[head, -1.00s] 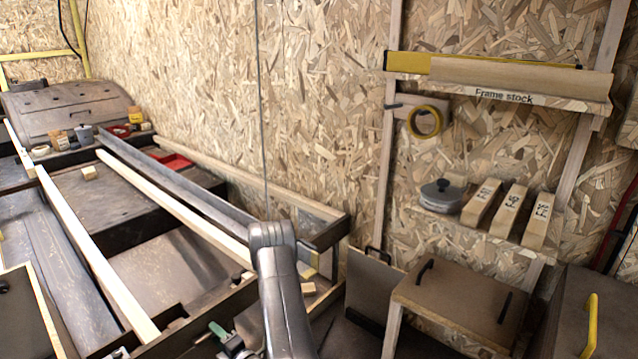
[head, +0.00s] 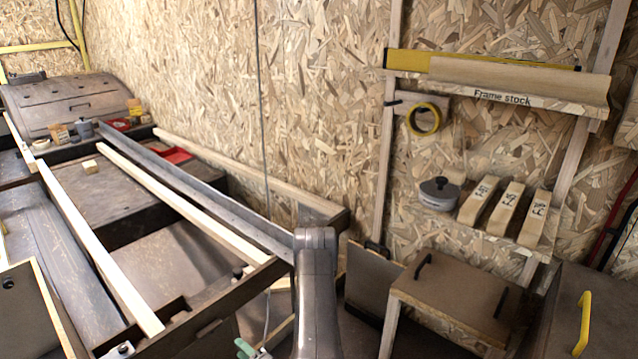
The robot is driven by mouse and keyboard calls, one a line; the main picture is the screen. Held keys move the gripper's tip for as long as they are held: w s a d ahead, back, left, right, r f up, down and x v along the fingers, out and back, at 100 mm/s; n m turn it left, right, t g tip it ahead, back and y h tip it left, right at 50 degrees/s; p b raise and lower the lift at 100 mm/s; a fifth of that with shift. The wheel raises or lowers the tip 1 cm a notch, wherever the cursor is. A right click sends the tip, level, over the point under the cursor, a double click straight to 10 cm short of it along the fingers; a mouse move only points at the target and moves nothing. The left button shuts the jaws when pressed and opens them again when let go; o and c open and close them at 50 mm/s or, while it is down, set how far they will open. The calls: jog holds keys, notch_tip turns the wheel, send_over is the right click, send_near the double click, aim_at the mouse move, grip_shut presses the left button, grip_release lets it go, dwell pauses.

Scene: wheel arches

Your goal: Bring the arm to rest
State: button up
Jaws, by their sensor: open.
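My arm (head: 316,290) rises from the bottom edge in the head view, a dark grey link with a rounded joint at its top. It stands almost upright in front of the right end of the long bench frame. My gripper is not clearly seen. A small green and pale part (head: 247,348) shows at the bottom edge, left of the arm; I cannot tell whether it belongs to my gripper. The arm hides part of the bench end and the floor behind it.
The bench frame (head: 222,310) with long pale wood strips (head: 95,250) fills the left. A wooden-topped cabinet (head: 450,295) stands right of the arm. Above it, a shelf holds a lidded pot (head: 438,193) and several marked blocks (head: 507,208). A tape roll (head: 424,119) hangs on the wall.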

aim_at(217, 326)
jog(key=b+x, duration=0.3)
jog(key=x, duration=0.8)
jog(key=shift+w+a, duration=0.1)
jog(key=shift+a, duration=0.05)
jog(key=shift+r+n+p, duration=0.25)
jog(key=shift+n+p, duration=0.05)
jog(key=shift+n, duration=0.5)
jog(key=shift+r+n+p, duration=0.2)
jog(key=shift+n+p, duration=0.1)
jog(key=shift+n, duration=1.2)
